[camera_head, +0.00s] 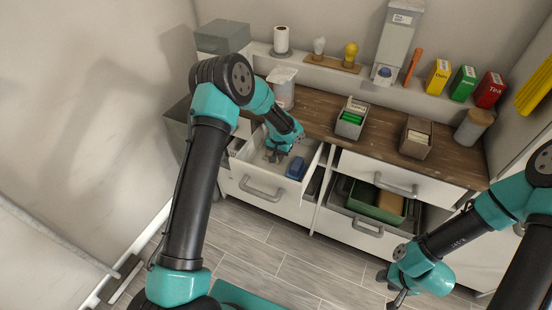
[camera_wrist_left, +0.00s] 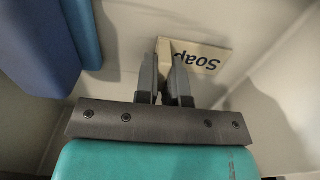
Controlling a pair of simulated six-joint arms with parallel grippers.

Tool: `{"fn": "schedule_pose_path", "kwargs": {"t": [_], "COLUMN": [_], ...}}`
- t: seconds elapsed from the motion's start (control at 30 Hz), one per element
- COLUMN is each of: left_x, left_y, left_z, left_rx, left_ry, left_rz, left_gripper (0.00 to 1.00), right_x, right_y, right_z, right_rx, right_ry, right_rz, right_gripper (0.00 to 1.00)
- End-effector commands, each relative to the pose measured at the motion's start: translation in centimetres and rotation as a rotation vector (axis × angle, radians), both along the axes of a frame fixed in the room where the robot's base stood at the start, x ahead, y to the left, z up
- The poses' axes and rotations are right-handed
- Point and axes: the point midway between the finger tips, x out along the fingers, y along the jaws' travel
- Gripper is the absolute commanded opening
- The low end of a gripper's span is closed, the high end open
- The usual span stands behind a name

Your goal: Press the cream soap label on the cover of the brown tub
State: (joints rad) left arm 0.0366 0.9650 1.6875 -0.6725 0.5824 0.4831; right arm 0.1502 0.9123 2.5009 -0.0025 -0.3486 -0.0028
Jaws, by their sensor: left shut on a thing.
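The cream soap label (camera_wrist_left: 208,58) shows in the left wrist view, its word "Soap" upside down. My left gripper (camera_wrist_left: 166,72) is shut on its near left end. In the head view my left gripper (camera_head: 277,153) is down inside the open upper left drawer (camera_head: 262,184); the label is too small to make out there. A brown block-like thing (camera_head: 391,203) shows in the open lower right drawer, beside a green one (camera_head: 362,200); I cannot tell whether it is the brown tub or its cover. My right gripper (camera_head: 393,288) hangs low in front of the cabinet, its jaw opening unclear.
A blue object (camera_head: 296,168) lies in the upper left drawer, right of my left gripper. The floor in front is clear.

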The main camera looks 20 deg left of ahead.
Motion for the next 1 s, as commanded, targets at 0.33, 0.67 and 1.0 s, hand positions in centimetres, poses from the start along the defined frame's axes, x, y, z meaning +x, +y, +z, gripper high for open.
{"fn": "schedule_pose_path", "kwargs": {"t": [0.33, 0.67, 1.0], "left_x": [0.1, 0.1, 0.0], "left_y": [0.0, 0.0, 0.0], "left_z": [1.5, 7.3, 10.0], "left_rx": [0.001, 0.000, 0.000], "left_ry": [-0.003, -0.003, 0.000], "left_rz": [-0.002, 0.000, 0.000], "left_gripper": [0.00, 0.00, 0.00], "right_x": [0.0, 0.0, 0.0], "right_y": [0.0, 0.0, 0.0], "right_z": [0.0, 0.0, 0.0], "right_rx": [0.000, 0.000, 0.000], "right_ry": [0.000, 0.000, 0.000], "right_rz": [0.000, 0.000, 0.000], "right_gripper": [0.39, 0.39, 0.39]}}
